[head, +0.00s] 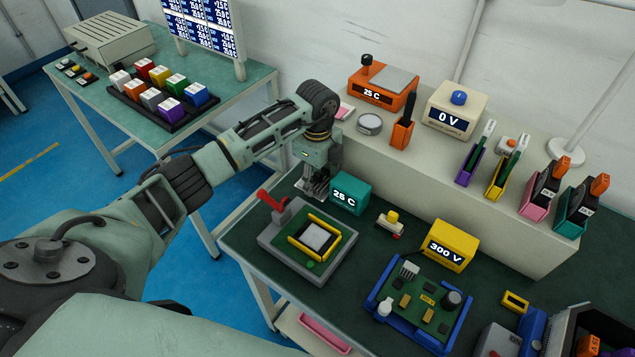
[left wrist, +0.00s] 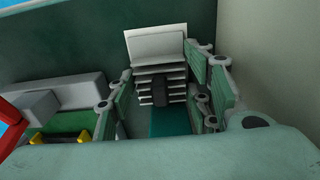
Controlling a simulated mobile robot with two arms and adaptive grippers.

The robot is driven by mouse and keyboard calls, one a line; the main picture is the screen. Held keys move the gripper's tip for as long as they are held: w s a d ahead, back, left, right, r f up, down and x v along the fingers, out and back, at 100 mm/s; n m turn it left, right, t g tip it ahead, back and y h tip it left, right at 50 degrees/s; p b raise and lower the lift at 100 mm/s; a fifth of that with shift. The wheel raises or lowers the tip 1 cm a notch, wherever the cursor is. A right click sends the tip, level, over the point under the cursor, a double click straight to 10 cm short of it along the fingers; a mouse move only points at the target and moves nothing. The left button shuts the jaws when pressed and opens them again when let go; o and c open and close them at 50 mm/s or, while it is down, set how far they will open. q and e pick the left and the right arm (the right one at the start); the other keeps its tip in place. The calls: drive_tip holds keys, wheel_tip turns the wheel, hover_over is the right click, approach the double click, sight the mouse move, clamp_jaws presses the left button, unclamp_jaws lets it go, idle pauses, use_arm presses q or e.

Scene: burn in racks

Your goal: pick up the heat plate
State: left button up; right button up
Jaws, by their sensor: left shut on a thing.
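My left gripper (head: 314,188) is low over the dark green bench, just left of the teal box marked 25 C (head: 350,193). In the left wrist view the left gripper (left wrist: 165,100) has its fingers on both sides of a pale finned plate (left wrist: 156,46), which I take to be the heat plate, and is shut on it. Several flat fins stack below its broad face, with a dark block in their middle. In the head view the fingers mostly hide it. I cannot tell whether it touches the bench. My right gripper is not in view.
A grey fixture with a red lever (head: 271,202) and yellow-framed chip (head: 322,237) stands close in front. A raised beige shelf (head: 450,175) lies behind. A yellow 300 V box (head: 450,246) and blue-framed board (head: 418,303) are to the right. An orange 25 C unit (head: 380,92) stands on the shelf.

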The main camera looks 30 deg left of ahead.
sight(317, 173)
use_arm(q)
drive_tip(key=shift+c, duration=0.8)
drive_tip(key=shift+r, duration=0.1)
drive_tip(key=shift+r, duration=0.5)
wheel_tip(317, 173, up, 17)
drive_tip(key=b, duration=0.1)
